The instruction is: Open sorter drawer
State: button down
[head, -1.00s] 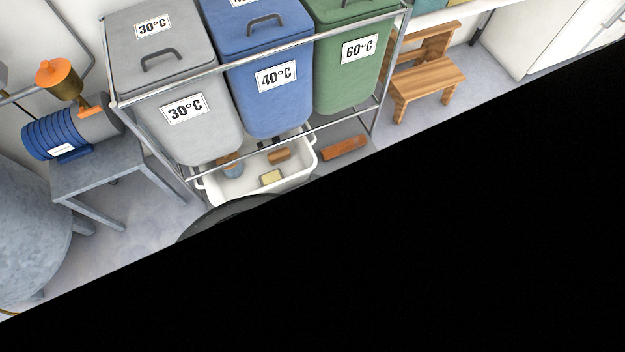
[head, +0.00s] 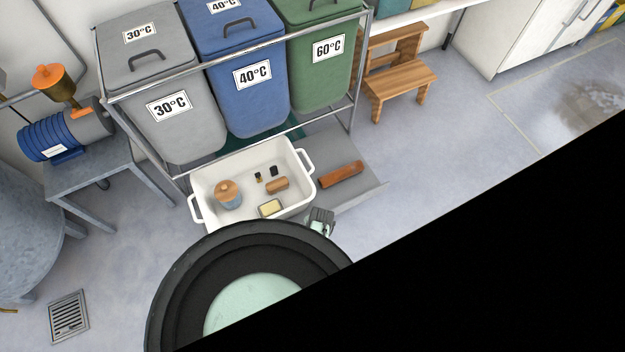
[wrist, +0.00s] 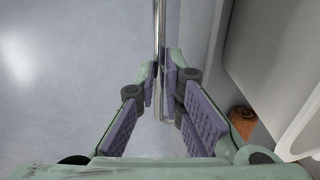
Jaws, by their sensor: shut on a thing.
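The sorter drawer (head: 345,152) is a flat grey tray low under the laundry sorter, and it sticks out well past the sorter's front. A white basin (head: 247,157) and a brown-orange block (head: 341,174) sit on it. My gripper (head: 322,219) is at the drawer's front edge, partly hidden by my arm. In the wrist view, my gripper's purple-padded fingers (wrist: 166,85) are shut on a thin metal bar handle (wrist: 160,28). The drawer's grey front (wrist: 205,45) is just right of the fingers.
Grey, blue and green bins (head: 240,80) stand in the metal frame above. A wooden step stool (head: 400,75) is right of the sorter, and a grey table with a blue machine (head: 50,137) is left. A floor drain (head: 69,315) lies at lower left.

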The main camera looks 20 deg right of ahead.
dwell(0.3)
jog(key=c, duration=1.7)
grip_release()
jog(key=r, duration=0.4)
jog(key=s+r, duration=0.1)
jog(key=r, duration=0.3)
jog(key=s+r, duration=0.1)
jog(key=r, duration=0.2)
jog(key=shift+s+r, duration=0.2)
jog(key=shift+r, duration=0.2)
